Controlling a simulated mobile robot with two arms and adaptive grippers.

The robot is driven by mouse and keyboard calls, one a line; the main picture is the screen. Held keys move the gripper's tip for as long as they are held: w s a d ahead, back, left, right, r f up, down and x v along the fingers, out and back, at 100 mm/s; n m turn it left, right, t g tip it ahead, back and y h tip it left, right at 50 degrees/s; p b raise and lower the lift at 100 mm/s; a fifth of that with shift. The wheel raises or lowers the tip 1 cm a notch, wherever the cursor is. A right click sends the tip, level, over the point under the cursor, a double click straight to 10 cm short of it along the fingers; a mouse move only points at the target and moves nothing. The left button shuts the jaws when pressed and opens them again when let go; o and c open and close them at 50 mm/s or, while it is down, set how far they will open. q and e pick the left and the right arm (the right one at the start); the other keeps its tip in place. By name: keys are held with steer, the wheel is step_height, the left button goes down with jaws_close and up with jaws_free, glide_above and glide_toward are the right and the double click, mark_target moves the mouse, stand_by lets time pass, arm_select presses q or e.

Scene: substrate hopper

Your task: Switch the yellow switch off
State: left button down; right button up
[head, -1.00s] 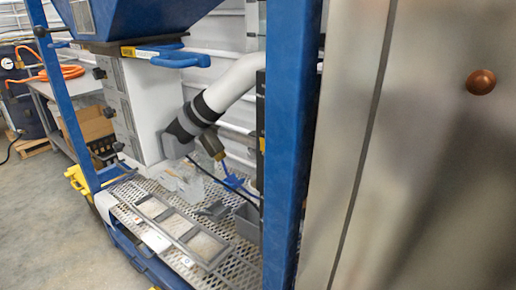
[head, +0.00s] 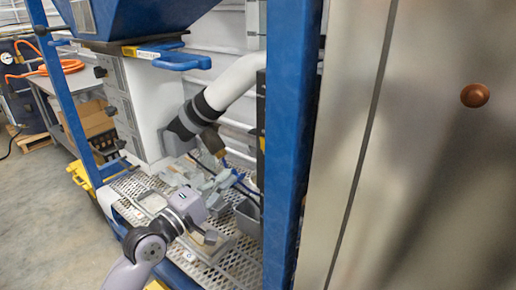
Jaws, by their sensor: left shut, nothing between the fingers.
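A small yellow patch (head: 262,143) shows on the dark box beside the blue post. I cannot tell whether it is the yellow switch, and no other switch is clear. My left gripper (head: 222,182) reaches in from the lower left over the perforated platform. Its fingers are small and blend with the grey parts there, but it looks shut and empty. My right gripper is not in view.
A blue frame post (head: 290,140) and a large steel panel (head: 420,160) block the right side. A blue hopper (head: 140,18) hangs above a grey cabinet (head: 140,110). Open floor lies at the left.

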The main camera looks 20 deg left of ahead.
arm_select(q)
steer(key=shift+w, duration=0.15)
steer(key=p+x, duration=0.3)
steer(key=x, duration=1)
steer(key=shift+w+d, duration=0.15)
steer(key=shift+w, duration=0.25)
steer(key=shift+r, duration=0.1)
